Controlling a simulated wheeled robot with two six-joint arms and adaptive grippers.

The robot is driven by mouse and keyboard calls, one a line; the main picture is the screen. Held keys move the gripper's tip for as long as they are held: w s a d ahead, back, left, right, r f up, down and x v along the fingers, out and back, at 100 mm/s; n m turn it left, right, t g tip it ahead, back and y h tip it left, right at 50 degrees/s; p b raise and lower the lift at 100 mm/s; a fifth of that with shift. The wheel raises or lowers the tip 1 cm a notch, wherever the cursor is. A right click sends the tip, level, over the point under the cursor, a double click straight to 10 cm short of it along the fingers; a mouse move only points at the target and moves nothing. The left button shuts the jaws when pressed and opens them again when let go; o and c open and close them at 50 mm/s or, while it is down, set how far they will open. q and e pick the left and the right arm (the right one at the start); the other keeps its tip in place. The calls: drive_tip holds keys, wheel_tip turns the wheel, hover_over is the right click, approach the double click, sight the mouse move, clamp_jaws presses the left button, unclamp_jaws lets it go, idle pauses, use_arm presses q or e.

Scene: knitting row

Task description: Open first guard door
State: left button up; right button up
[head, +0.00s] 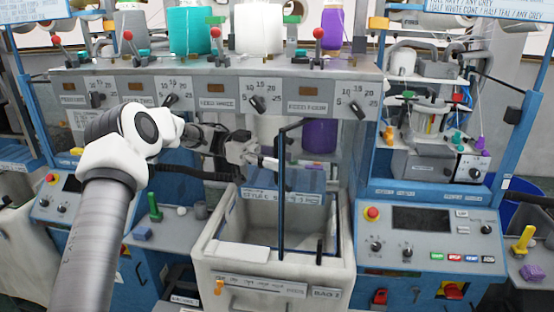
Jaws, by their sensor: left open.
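A dark upright bar (282,195) stands in the middle of the head view, with a short bar running back from its top. It looks like the edge of a clear guard door, but the panel itself is hard to make out. My left arm comes in from the left. My left gripper (262,160) is open, just left of the bar's upper part, with its fingers pointing right. I cannot tell whether a fingertip touches the bar. My right gripper is not in view.
A grey bin (225,252) stands below the bar. A dial panel (215,90) with teal, white and purple yarn cones above spans the machine. A control panel (425,238) is at right, and a second machine (425,125) stands behind it.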

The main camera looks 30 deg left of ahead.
use_arm(q)
drive_tip(key=shift+a, duration=0.1)
drive_tip(key=a, duration=0.7)
drive_tip(key=shift+s+a, duration=0.15)
drive_tip(key=shift+s, duration=0.1)
drive_tip(key=shift+f, duration=0.1)
